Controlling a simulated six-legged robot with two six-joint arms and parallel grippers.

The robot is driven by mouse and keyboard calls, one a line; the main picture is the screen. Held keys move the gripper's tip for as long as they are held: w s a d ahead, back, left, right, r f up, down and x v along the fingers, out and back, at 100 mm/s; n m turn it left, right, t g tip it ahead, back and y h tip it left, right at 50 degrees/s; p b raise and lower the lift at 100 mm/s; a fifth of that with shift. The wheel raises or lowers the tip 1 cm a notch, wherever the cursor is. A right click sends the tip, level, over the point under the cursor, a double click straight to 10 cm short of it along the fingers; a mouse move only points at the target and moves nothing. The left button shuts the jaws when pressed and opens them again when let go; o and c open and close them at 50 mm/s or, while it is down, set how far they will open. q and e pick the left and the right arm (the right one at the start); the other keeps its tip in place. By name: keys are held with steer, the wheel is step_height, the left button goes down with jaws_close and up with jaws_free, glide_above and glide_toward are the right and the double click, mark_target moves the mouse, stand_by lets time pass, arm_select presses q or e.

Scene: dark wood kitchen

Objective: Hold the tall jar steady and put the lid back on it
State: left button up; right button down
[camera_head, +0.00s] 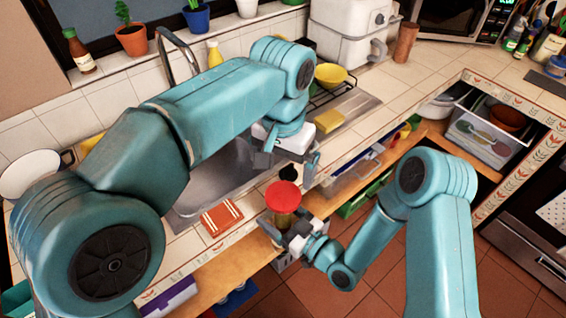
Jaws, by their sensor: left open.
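The tall jar (282,221) is upright near the counter's front edge, with brownish contents. The round red lid (283,196) is at its top; I cannot tell whether it is seated or only resting there. My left gripper (286,170) is open and empty, pointing down just above and behind the lid, apart from it. My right gripper (287,229) has its fingers on either side of the jar's lower body and appears shut on it. The jar's base is hidden by the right gripper.
The sink (215,180) lies behind and left of the jar. A red striped cloth (221,217) is on the counter to the left. A yellow sponge (329,121) and a yellow bowl (330,75) are farther back.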

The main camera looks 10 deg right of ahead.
mark_target(283, 195)
arm_select(q)
step_height(283, 195, down, 8)
steer(key=shift+r, duration=0.1)
stand_by(0.4)
steer(key=c, duration=1.1)
steer(key=shift+o, duration=0.2)
steer(key=shift+m, duration=1)
steer(key=o, duration=1.1)
steer(key=shift+c, duration=0.2)
step_height(283, 195, up, 12)
steer(key=shift+s, duration=0.1)
